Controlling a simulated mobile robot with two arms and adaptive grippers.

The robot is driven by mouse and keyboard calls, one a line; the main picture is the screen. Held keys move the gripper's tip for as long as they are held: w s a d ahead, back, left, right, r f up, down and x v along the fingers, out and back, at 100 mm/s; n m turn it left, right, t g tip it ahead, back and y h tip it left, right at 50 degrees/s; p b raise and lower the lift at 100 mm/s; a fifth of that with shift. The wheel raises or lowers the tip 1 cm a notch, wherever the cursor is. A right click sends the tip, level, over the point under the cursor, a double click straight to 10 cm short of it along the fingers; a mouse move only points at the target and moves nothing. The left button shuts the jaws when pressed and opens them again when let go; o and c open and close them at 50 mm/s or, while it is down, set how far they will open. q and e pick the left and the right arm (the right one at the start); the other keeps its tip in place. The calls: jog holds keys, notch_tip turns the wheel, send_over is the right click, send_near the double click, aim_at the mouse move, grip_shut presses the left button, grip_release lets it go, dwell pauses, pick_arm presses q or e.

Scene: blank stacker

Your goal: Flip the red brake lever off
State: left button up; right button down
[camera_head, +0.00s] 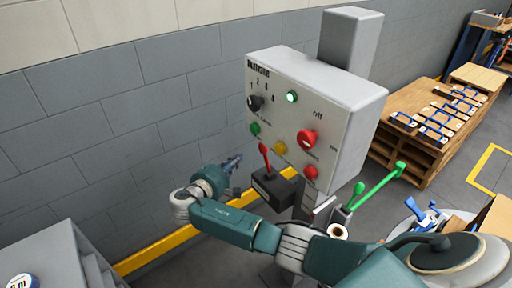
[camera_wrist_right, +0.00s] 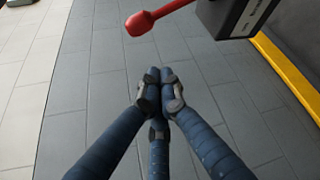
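The red brake lever (camera_head: 264,156) sticks up from a dark box (camera_head: 275,186) on the front of the grey control panel, with its red knob at the top. In the right wrist view the red lever (camera_wrist_right: 158,15) lies at the top, reaching left out of the dark box (camera_wrist_right: 228,14). My right gripper (camera_head: 235,160) is to the left of the lever, apart from it. In the right wrist view the fingertips of this gripper (camera_wrist_right: 160,82) meet, with nothing visible between them. My left gripper is not in view.
The control panel (camera_head: 300,112) carries knobs, buttons and a red switch (camera_head: 307,139). A green lever (camera_head: 380,184) stands right of it. A yellow rail (camera_head: 160,246) runs along the wall base. A wooden bench (camera_head: 395,105) with several blue-handled items stands at the right.

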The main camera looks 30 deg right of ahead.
aim_at(267, 160)
jog(key=w+d+p, duration=0.1)
jog(key=d+p, duration=0.2)
jog(key=d, duration=0.5)
jog(key=shift+w+d+f, duration=0.2)
jog(key=shift+w+f, duration=0.1)
jog(key=shift+f, duration=0.15)
